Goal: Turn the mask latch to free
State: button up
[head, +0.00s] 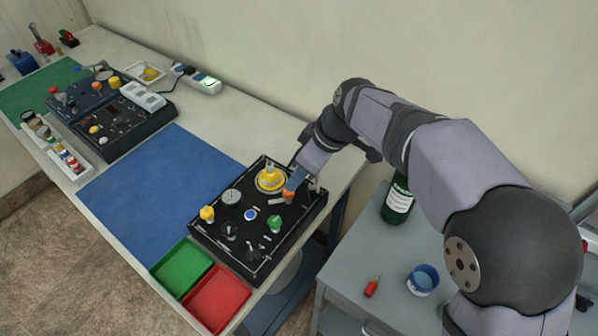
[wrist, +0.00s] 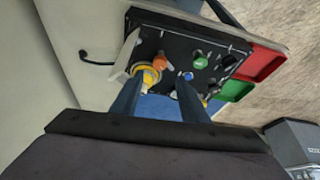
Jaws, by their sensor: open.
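The black oxygen trainer panel (head: 262,262) lies on the bench, with several coloured controls on top. A large yellow dial (head: 270,180) is at its back, and an orange knob (head: 288,197) is close by. A green knob (head: 274,222), a blue button (head: 250,214) and a yellow knob (head: 207,213) sit nearer the front and left. No readable label shows which control is the mask latch. My gripper (head: 293,184) is open above the panel's back right, close to the orange knob. In the wrist view the yellow dial (wrist: 149,74) and orange knob (wrist: 161,62) appear between my fingers; contact is unclear.
A green tray (head: 181,268) and a red tray (head: 219,299) stand by the panel's front left. A blue mat (head: 160,190) leaves clear room left. A second black panel (head: 130,128) stands farther back. A green bottle (head: 397,203) is on the grey cart to the right.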

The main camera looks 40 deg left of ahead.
jog(key=s+a+f+p, duration=0.1)
jog(key=a+p, duration=0.1)
jog(key=s+a+f+n+h+p, duration=0.1)
jog(key=s+a+f, duration=0.1)
jog(key=s+a+f+n+g+h+p, duration=0.1)
jog(key=a+p, duration=0.1)
jog(key=shift+s+f+p, duration=0.15)
jog(key=shift+f+p, duration=0.15)
jog(key=w+r+m, duration=0.1)
jog(key=m, duration=0.2)
jog(key=w+r+m+t+h, duration=0.1)
jog(key=w+m, duration=0.1)
jog(key=m, duration=0.1)
jog(key=w+d+r+m+h, duration=0.1)
jog(key=r+m, duration=0.1)
jog(key=m, duration=0.1)
jog(key=shift+w+d+r+m+t, duration=0.1)
jog(key=shift+w+m+t, duration=0.1)
jog(key=shift+m+t, duration=0.15)
jog(key=m, duration=0.1)
jog(key=d+m, duration=0.1)
jog(key=shift+s+m+h, duration=0.15)
jog(key=shift+m+h, duration=0.15)
jog(key=shift+m, duration=0.85)
